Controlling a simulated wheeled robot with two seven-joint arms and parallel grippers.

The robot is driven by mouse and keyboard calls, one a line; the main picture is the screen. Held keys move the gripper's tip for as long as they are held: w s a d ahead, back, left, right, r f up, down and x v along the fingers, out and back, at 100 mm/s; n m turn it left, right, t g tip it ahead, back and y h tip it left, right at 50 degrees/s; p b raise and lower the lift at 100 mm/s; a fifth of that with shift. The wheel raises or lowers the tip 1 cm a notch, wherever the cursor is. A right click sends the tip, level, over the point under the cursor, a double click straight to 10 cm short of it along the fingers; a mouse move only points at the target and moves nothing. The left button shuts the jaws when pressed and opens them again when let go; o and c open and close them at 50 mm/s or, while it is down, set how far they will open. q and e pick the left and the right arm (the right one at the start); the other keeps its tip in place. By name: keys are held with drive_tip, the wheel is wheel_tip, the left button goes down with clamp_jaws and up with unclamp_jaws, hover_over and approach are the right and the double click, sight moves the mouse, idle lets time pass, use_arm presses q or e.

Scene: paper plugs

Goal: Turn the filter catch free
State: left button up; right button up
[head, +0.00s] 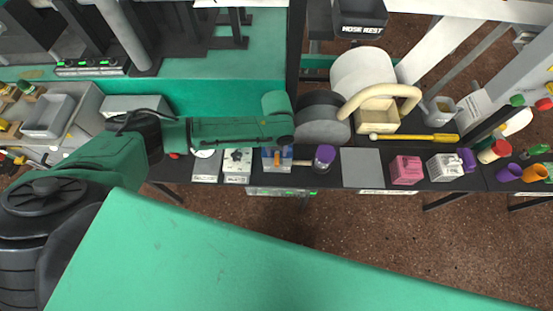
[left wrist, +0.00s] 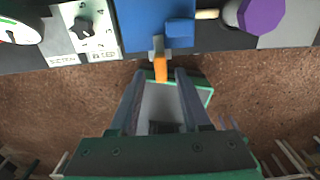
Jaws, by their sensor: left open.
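The filter catch is a small orange tab (left wrist: 160,69) on a grey pivot at the front edge of a blue filter block (left wrist: 148,22). The tab points toward me, square to the block's edge. The blue block also shows in the head view (head: 268,154), just below my left arm's end. My left gripper (left wrist: 160,76) is open, with one finger on each side of the tab's end. I cannot tell whether either finger touches it. In the head view the fingers are hard to make out. My right gripper is in neither view.
A panel with a dark star knob (left wrist: 84,28) is left of the block. A grey bin with a green rim (left wrist: 207,93) hangs below the bench edge. Grey discs (head: 322,120) stand behind. Brown floor lies in front.

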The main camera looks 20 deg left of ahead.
sight(277, 157)
use_arm(q)
drive_tip(key=shift+f+b, duration=1.2)
drive_tip(key=shift+f, duration=0.75)
clamp_jaws()
